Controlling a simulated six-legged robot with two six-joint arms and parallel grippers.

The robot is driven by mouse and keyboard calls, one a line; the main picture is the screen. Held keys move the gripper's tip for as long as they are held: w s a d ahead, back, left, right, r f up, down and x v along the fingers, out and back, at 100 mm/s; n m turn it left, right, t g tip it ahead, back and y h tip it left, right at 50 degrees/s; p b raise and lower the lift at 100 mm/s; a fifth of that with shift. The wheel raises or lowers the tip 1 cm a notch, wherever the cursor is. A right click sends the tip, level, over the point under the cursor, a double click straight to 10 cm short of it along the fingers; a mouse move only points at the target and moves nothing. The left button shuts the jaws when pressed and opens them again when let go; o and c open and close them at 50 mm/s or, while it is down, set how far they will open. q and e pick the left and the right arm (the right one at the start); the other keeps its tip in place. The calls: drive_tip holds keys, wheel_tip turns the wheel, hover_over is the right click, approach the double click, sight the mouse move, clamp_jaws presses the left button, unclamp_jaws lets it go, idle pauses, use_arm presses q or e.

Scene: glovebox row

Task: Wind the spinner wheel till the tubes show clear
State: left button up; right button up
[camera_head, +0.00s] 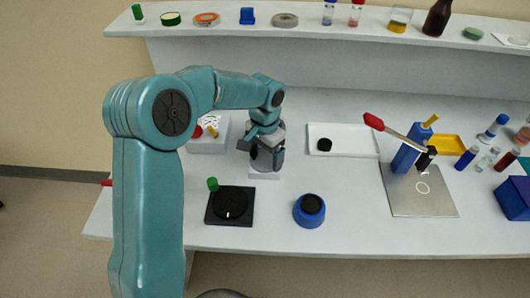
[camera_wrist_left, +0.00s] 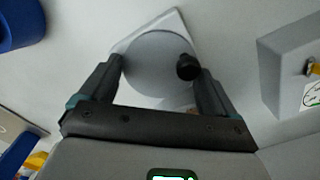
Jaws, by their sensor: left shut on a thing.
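The spinner wheel (camera_wrist_left: 155,62) shows in the left wrist view as a round grey disc with a black knob near its right edge, on a pale square base. In the head view its white base (camera_head: 264,174) shows below my left gripper (camera_head: 265,157), which hides most of the wheel. My left gripper (camera_wrist_left: 158,80) is shut on the wheel, with one finger on each side of the disc; the right finger is close to the black knob. Small tubes with blue or red caps (camera_head: 466,158) stand at the right of the bench. My right gripper is not in view.
A black plate with a green knob (camera_head: 232,205) and a blue round pot (camera_head: 309,210) lie in front. A white tray (camera_head: 342,130) and a red-handled lever device (camera_head: 408,150) stand right. A grey-white box (camera_head: 208,143) is left of the wheel. A shelf (camera_head: 330,35) runs behind.

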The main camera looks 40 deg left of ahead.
sight(265, 159)
use_arm(q)
drive_tip(key=shift+w+r, duration=0.15)
drive_tip(key=o, duration=0.8)
drive_tip(key=shift+c, duration=0.2)
wheel_tip(265, 159, up, 16)
drive_tip(key=shift+r+p, duration=0.2)
drive_tip(key=shift+p, duration=0.25)
